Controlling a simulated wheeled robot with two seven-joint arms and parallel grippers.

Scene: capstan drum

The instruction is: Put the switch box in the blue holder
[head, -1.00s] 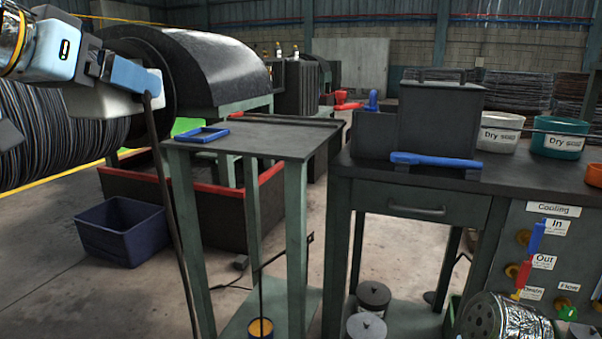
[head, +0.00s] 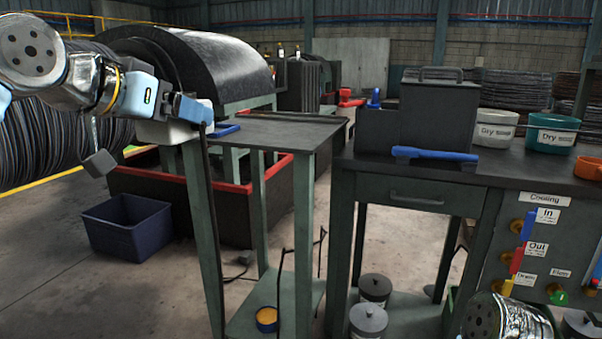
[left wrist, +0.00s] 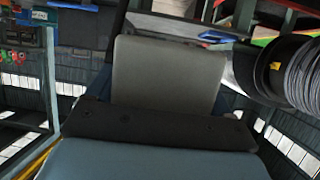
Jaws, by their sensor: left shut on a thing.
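The switch box (head: 163,133) is a pale grey-white box held in my left gripper (head: 192,110), at the near left corner of the small table in the head view. It also shows in the left wrist view (left wrist: 168,75), straight ahead of the dark jaw pad. A dark cord or strip hangs down near it. The blue holder (head: 226,130) is a low blue frame on the small table, just right of the box, its left part hidden by the gripper and box. I cannot tell the gap between them. My right gripper is out of view.
The small green-legged table (head: 275,133) is otherwise clear on top. A workbench (head: 415,175) to the right holds a dark box (head: 440,113), a blue-handled item (head: 434,155) and tubs. A blue crate (head: 127,228) stands on the floor at left.

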